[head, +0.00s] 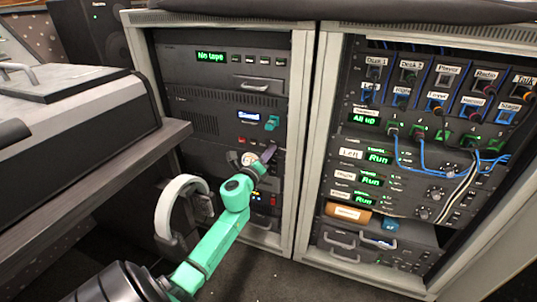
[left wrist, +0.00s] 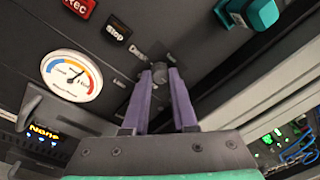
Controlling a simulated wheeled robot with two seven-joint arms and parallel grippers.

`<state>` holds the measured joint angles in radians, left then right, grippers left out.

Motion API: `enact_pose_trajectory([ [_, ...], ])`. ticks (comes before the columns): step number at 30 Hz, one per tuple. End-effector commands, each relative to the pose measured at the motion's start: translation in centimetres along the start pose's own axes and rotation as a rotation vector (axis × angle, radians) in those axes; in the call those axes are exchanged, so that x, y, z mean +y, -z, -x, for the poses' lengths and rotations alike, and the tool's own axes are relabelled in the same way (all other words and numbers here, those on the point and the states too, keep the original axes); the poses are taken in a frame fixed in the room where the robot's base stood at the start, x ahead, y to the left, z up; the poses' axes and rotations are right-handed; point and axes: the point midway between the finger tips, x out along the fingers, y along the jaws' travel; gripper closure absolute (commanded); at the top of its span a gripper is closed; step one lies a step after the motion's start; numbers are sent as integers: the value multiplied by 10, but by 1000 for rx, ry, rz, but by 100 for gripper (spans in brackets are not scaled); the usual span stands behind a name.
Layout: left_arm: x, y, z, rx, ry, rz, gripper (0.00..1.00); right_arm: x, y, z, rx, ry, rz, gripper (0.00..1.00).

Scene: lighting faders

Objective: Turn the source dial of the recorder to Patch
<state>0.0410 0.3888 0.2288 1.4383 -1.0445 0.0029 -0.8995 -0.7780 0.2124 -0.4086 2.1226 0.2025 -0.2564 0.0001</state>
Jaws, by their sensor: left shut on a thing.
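The source dial (left wrist: 159,72) is a small dark grey knob on the recorder's black front panel (left wrist: 130,55) in the left wrist view. Small white labels surround it, too blurred to read surely, so I cannot tell its setting. My left gripper (left wrist: 160,80) has its two purple fingers closed on the knob from both sides. In the head view my left gripper (head: 268,154) reaches the lower part of the left rack, and its fingers and arm hide the dial there. My right gripper is in neither view.
Beside the dial are a round gauge (left wrist: 72,77), red Rec button (left wrist: 79,7), Stop button (left wrist: 118,32) and teal handle (left wrist: 262,14). A white curved object (head: 180,205) hangs by the desk (head: 110,165) near my arm. The right rack (head: 375,150) has several blue cables.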

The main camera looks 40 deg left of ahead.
Motion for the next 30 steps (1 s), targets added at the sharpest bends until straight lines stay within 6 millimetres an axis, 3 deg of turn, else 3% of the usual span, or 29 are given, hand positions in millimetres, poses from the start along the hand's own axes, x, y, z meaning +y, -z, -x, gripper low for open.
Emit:
enact_pose_trajectory([
  [19, -1, -2, 0, -1, -3, -64, 100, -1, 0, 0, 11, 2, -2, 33],
  [20, -1, -2, 0, -1, -3, -63, 70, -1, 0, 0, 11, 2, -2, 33],
  [22, -1, -2, 0, -1, -3, -63, 44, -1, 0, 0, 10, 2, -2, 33],
  [30, 0, -1, 0, 2, -3, -62, 44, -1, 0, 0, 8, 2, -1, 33],
])
